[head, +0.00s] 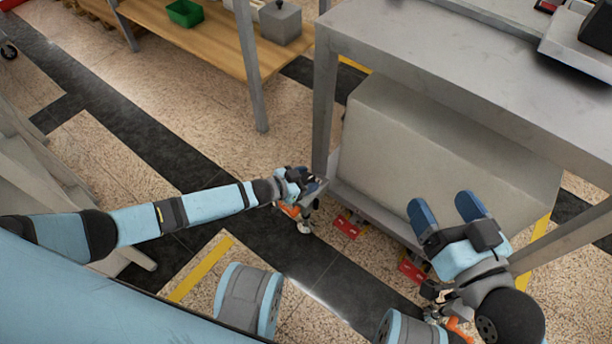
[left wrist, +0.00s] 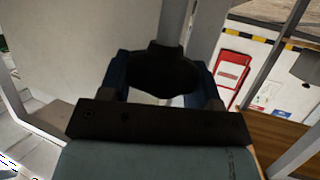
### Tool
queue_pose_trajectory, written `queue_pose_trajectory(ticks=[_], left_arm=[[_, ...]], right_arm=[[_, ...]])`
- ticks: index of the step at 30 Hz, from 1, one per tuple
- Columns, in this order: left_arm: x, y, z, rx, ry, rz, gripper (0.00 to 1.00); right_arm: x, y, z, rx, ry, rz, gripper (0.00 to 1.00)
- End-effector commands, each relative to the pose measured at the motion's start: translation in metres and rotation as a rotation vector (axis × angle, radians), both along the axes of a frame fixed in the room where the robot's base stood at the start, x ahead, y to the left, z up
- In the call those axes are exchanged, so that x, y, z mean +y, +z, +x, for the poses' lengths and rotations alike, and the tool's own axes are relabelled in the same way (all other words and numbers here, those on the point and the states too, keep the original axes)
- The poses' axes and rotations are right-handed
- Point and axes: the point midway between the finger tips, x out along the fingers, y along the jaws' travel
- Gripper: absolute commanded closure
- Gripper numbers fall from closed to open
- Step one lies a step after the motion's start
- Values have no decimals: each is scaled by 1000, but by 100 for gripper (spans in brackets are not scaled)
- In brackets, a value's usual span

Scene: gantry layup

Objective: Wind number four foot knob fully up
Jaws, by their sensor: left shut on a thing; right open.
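In the left wrist view a dark, lobed foot knob (left wrist: 160,70) sits between the two blue fingers of my left gripper (left wrist: 162,88). The gripper is shut on it. In the head view my left gripper (head: 308,188) is low at the bottom of the near left leg of the grey metal frame (head: 326,100), and it hides the knob there. An orange part (head: 290,210) and a small foot (head: 304,227) show just below it. No number on the knob is readable. My right gripper (head: 446,208) is open and empty, in front of the large pale block under the frame's top.
The large pale block (head: 440,150) fills the space under the frame's top. Red blocks (head: 347,224) lie on the floor by the lower rail. Another orange part (head: 460,330) shows at lower right. A wooden bench (head: 200,45) stands behind. The floor left of the leg is clear.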

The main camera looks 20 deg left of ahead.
Motion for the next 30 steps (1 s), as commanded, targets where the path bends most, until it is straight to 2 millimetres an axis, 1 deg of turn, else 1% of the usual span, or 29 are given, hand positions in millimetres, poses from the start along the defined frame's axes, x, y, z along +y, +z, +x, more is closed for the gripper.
queue_pose_trajectory(ticks=[1, 4, 9, 12, 25, 26, 27, 28, 29, 30], left_arm=[[-6, 6, 0, 0, 31, -13, 67], [-6, 7, 1, -1, 93, -14, 66], [-5, 7, 2, -5, 187, -14, 67], [-4, 7, 2, -5, 223, -12, 66], [-2, 4, 2, -3, 245, -6, 67], [-2, 4, 2, -3, 245, -6, 36], [-2, 4, 2, -3, 245, -6, 27], [-1, 3, 1, -2, 245, -6, 20], [-1, 3, 1, -2, 246, -5, 17], [-1, 3, 1, -2, 246, -5, 17]], right_arm=[[1, 4, -2, 12, -7, 15, 17], [2, 10, -3, 4, -18, 39, 17], [1, 26, -3, -43, -33, 72, 17], [0, 31, -3, -61, -38, 79, 17], [0, 34, -2, -74, -41, 82, 17], [0, 34, -2, -74, -41, 82, 17], [0, 34, -2, -74, -41, 82, 17], [0, 34, -2, -74, -41, 82, 17], [0, 34, -2, -74, -41, 82, 17], [0, 34, -2, -74, -41, 82, 17]])
